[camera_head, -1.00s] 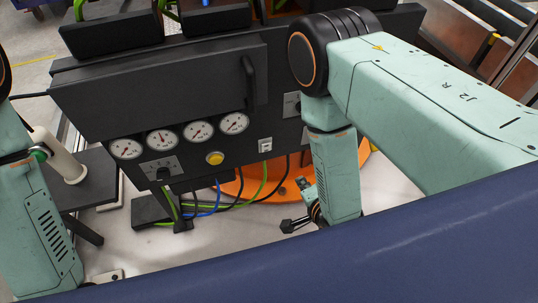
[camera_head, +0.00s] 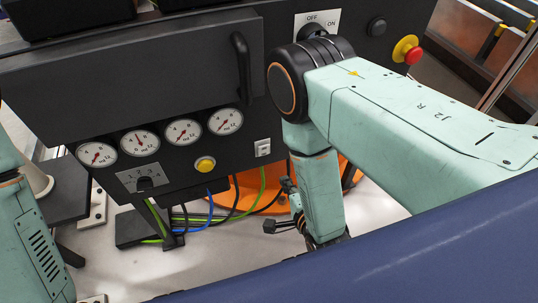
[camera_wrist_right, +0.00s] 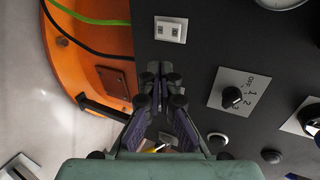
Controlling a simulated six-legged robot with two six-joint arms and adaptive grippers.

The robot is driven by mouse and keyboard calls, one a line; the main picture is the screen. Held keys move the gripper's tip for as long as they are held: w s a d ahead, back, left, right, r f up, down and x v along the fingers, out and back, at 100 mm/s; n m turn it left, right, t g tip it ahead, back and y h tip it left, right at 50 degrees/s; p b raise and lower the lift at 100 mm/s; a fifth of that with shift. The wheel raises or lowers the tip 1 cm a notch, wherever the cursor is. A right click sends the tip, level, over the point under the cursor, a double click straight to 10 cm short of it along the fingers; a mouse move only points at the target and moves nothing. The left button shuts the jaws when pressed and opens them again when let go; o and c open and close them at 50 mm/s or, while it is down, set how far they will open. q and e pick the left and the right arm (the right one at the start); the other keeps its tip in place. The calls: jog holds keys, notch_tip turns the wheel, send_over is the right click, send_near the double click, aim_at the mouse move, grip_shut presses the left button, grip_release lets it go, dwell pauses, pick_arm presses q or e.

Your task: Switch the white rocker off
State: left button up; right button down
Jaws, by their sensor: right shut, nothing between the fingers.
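The white rocker (camera_head: 262,147) is a small pale switch on the black panel, right of the gauges. It also shows at the top of the right wrist view (camera_wrist_right: 171,29). Which way it is tipped is too small to tell. My right gripper (camera_head: 270,227) hangs below and apart from the rocker in the head view. In the right wrist view my right gripper (camera_wrist_right: 160,75) is shut and empty, its fingertips just under the rocker in the picture. Any gap in depth is unclear. Only part of my left arm shows at the left edge; its gripper is out of view.
A yellow button (camera_head: 205,164), several gauges (camera_head: 182,131) and a numbered selector (camera_head: 144,179) are left of the rocker. A rotary knob (camera_wrist_right: 232,97) is beside my fingers. A red stop button (camera_head: 413,56) sits upper right. Cables (camera_head: 210,212) and an orange base (camera_head: 247,190) lie below.

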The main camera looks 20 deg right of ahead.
jog(key=b, duration=0.4)
send_near(266, 149)
notch_tip(266, 149, down, 3)
jog(key=w, duration=0.1)
jog(key=w+b, duration=0.1)
jog(key=w, duration=0.2)
jog(key=shift+w+a, duration=0.15)
jog(key=shift+w, duration=0.15)
jog(key=shift+w+r, duration=0.2)
jog(key=shift+w, duration=0.4)
jog(key=shift+r, duration=0.1)
